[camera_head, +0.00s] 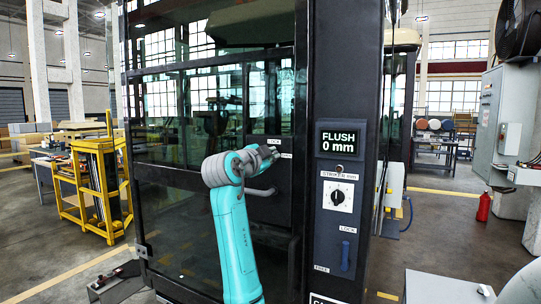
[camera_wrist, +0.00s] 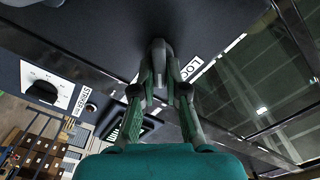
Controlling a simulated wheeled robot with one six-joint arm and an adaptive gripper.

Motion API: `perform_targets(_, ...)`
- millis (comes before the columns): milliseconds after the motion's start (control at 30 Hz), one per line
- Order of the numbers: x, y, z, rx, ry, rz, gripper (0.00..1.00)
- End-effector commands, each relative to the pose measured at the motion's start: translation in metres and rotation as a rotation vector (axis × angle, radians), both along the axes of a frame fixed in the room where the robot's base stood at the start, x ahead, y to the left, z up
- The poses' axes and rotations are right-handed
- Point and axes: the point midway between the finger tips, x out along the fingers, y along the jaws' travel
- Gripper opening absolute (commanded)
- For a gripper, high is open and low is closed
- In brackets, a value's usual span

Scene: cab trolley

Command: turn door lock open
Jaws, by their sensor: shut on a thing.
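The dark cab door (camera_head: 215,210) stands in its frame, with large glass panes. A small LOCK label (camera_head: 273,141) sits on the door just above my gripper (camera_head: 274,152). In the wrist view my gripper (camera_wrist: 160,78) is shut on a small grey door lock (camera_wrist: 158,47), whose rounded end shows between the fingertips. The LOCK label (camera_wrist: 192,69) lies beside it there, partly covered by a finger. In the head view the lock is hidden by the gripper. A grey door handle (camera_head: 261,192) is below the gripper.
Right of the door, a post carries a display (camera_head: 339,139) reading FLUSH 0 mm, a striker dial (camera_head: 338,196) and a blue lever (camera_head: 345,256) between LOCK and FREE labels. A yellow trolley (camera_head: 98,185) stands left. Open floor lies at the lower left.

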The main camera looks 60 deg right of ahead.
Motion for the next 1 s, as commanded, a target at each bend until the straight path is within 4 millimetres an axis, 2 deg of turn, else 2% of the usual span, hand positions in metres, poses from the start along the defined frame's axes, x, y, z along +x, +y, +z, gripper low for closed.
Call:
perform_targets(600,-0.0019,-0.0003,-0.0064,0.041,-0.522,0.0,0.0)
perform_targets(1000,-0.002,-0.0003,-0.008,0.052,-0.668,0.0,0.0)
